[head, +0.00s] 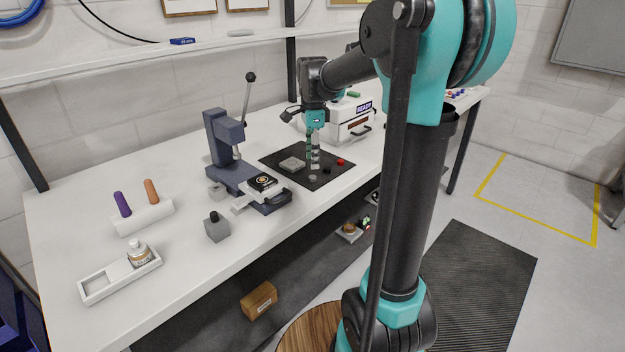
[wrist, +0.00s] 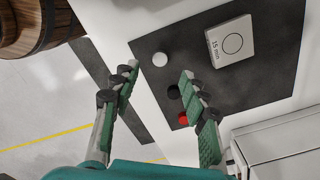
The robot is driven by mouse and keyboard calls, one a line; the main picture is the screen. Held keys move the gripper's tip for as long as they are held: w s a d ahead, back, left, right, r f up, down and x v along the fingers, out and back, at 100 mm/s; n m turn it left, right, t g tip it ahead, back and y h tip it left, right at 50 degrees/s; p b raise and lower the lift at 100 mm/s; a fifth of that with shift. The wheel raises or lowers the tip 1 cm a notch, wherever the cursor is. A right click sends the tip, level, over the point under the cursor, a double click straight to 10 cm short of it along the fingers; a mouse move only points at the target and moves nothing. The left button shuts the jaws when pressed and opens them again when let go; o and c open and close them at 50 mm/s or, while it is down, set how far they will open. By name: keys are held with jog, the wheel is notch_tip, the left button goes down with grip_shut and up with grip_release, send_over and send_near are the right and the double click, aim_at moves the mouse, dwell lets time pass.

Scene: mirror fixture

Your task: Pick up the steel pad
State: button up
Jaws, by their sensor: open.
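The steel pad looks to be the small light-grey disc (head: 312,177) on the dark mat (head: 330,181), near its front edge. In the wrist view the disc (wrist: 160,59) lies just beyond the fingertips, between their lines. My gripper (head: 313,156) is above the mat, pointing down. In the wrist view my gripper (wrist: 160,72) has its two green-padded fingers spread apart with nothing between them. A black disc (wrist: 174,92) and a red disc (wrist: 183,118) lie in a row with the grey one, partly near the right finger.
A blue-grey lever press (head: 222,150) stands left of the mat. A white box marked READY (head: 350,122) stands behind it at right. The table front, left of the mat, holds small fixtures.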

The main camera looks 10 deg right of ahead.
aim_at(313, 176)
jog(key=shift+d+f, duration=0.1)
jog(key=shift+f, duration=2.95)
grip_shut()
